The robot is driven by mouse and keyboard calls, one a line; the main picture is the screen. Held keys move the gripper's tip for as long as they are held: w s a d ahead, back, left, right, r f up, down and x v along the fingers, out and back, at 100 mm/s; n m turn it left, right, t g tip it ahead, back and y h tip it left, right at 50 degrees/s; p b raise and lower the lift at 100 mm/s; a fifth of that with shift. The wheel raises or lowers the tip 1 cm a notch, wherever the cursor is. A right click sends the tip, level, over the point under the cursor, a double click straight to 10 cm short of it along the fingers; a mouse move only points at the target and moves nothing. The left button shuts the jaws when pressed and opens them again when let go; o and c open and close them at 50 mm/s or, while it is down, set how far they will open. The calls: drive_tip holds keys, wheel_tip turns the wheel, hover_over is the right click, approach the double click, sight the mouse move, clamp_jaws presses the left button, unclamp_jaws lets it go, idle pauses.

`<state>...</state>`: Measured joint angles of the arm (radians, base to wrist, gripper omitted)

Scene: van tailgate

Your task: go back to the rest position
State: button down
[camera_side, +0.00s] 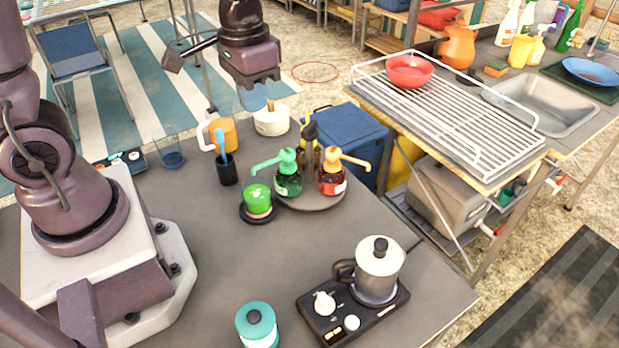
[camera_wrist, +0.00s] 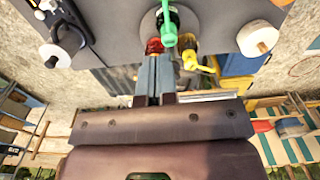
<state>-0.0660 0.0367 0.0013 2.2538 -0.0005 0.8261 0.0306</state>
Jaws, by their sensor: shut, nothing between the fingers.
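My gripper (camera_side: 254,104) is raised over the far edge of the dark table (camera_side: 205,270), above and just left of a white pot (camera_side: 271,122). Its jaw body points down. In the wrist view my gripper's blue-grey fingers (camera_wrist: 155,75) lie together, with nothing held between them. Beyond the fingertips in that view are the pump bottles on their round tray. No object hangs from the gripper.
Pump bottles stand on a round tray (camera_side: 318,203). A moka pot (camera_side: 380,268) and teal jar (camera_side: 257,326) are at the front.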

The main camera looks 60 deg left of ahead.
drive_tip(key=s+d+r+t, duration=0.2)
drive_tip(key=s+r+t, duration=0.3)
drive_tip(key=s+r, duration=0.4)
wheel_tip(320, 180, up, 2)
idle(1.9)
